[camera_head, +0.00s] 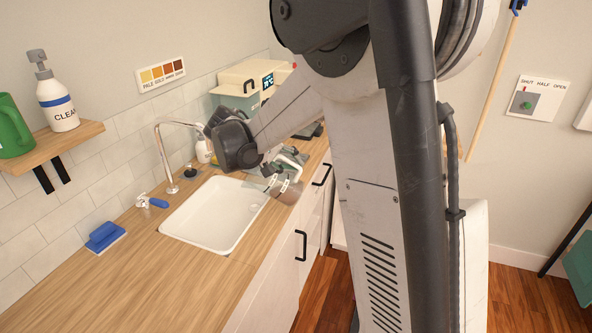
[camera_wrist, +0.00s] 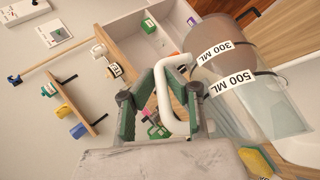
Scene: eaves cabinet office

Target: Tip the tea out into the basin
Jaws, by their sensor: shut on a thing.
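My gripper (camera_wrist: 162,88), with green fingers, is shut on the white handle (camera_wrist: 163,100) of a clear measuring jug (camera_wrist: 265,105). The jug has "300 ML" and "500 ML" labels. Brown tea (camera_wrist: 225,50) shows in the part by the 300 ML label, and the part beyond the 500 ML label is clear. In the head view the jug (camera_head: 288,190) is held at the right edge of the white basin (camera_head: 205,222), in front of the cabinet side. I cannot tell its exact tilt. No tea stream shows, and the basin looks empty.
A tap (camera_head: 170,155) arches over the basin's left side. The front counter is clear.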

